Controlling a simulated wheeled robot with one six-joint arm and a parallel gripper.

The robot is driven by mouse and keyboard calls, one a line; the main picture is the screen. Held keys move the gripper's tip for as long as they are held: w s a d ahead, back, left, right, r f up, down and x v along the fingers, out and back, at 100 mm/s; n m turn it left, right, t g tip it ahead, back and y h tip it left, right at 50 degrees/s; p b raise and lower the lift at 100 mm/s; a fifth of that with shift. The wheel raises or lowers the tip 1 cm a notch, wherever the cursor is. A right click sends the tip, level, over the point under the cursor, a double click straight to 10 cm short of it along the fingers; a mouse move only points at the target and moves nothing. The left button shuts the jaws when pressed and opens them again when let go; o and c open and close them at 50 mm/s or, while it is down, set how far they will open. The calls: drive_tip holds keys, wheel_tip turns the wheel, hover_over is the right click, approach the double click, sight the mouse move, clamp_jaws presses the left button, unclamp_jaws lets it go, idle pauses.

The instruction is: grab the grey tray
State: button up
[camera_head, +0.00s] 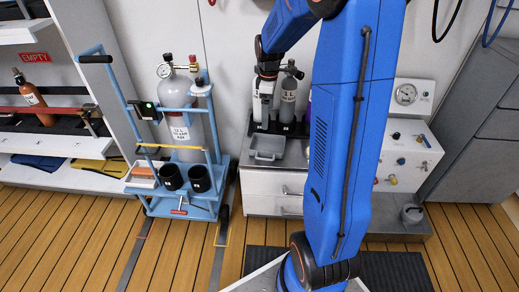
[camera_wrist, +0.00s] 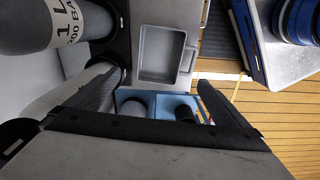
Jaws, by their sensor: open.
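The grey tray (camera_head: 267,146) is a shallow, empty box on top of the white cabinet, at the front of the counter. In the wrist view the tray (camera_wrist: 161,52) shows at the top centre, with a tab on its right side. My gripper (camera_wrist: 159,86) is open and empty, its two dark fingers spread wide. In the wrist picture the fingertips lie near the lower edge of the tray, one to each side. I cannot tell the gap in depth between them. In the head view my arm comes down from above, behind the tray.
A small labelled cylinder (camera_head: 288,97) stands in a black rack behind the tray, close to my gripper. A blue cart (camera_head: 187,205) with a large gas cylinder (camera_head: 180,120) stands to the left. A white gauge panel (camera_head: 405,155) is to the right.

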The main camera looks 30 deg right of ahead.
hover_over(268, 148)
drive_tip(key=f, duration=1.1)
drive_tip(key=shift+a, duration=0.25)
drive_tip(key=shift+d+f, duration=0.15)
drive_tip(key=shift+f, duration=2.75)
drive_tip(key=shift+c, duration=0.6)
drive_tip(key=c, duration=0.8)
